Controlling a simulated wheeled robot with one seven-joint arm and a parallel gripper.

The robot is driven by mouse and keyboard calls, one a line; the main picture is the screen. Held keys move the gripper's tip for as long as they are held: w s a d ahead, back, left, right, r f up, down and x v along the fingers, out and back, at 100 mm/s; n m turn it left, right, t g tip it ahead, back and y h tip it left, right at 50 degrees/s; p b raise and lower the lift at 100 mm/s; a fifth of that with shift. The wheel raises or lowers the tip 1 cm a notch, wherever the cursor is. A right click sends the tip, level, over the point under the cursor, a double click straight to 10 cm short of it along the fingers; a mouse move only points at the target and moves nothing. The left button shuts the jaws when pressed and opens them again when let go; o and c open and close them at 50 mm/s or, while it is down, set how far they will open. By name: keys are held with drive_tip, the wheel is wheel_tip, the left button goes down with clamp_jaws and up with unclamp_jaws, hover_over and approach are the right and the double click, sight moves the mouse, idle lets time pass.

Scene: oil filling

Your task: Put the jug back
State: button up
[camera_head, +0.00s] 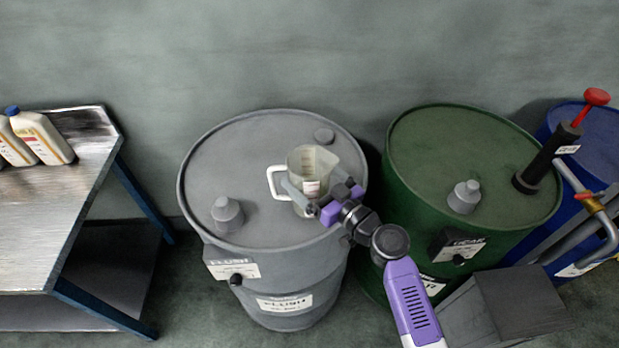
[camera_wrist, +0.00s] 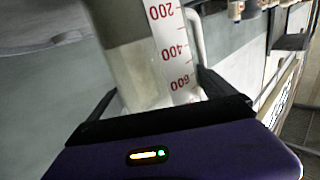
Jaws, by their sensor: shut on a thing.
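The jug (camera_head: 316,162) is a clear measuring jug with a white handle on its left side. In the head view it is over the right part of the grey drum's lid (camera_head: 260,180). My gripper (camera_head: 318,200) is shut on the jug's body from the front right. In the wrist view the jug (camera_wrist: 130,45) fills the space between the fingers, its red scale marks of 200, 400 and 600 facing the camera. The gripper (camera_wrist: 160,100) has one finger on each side of it. I cannot tell whether the jug's base touches the lid.
A grey cap (camera_head: 228,214) stands on the grey drum's lid. A metal table (camera_head: 50,210) with bottles (camera_head: 42,137) is at the left.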

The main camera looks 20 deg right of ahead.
drive_tip(key=shift+f, duration=0.2)
drive_tip(key=o, duration=1.7)
drive_tip(key=shift+o, duration=0.2)
drive_tip(key=shift+r, duration=0.1)
drive_tip(key=shift+s, duration=0.1)
drive_tip(key=b+v, duration=0.3)
drive_tip(key=v, duration=0.7)
drive_tip(key=shift+s+d, duration=0.15)
drive_tip(key=shift+s, duration=0.15)
drive_tip(key=shift+s+d+b, duration=0.15)
drive_tip(key=shift+s+b, duration=0.15)
drive_tip(key=shift+s, duration=0.25)
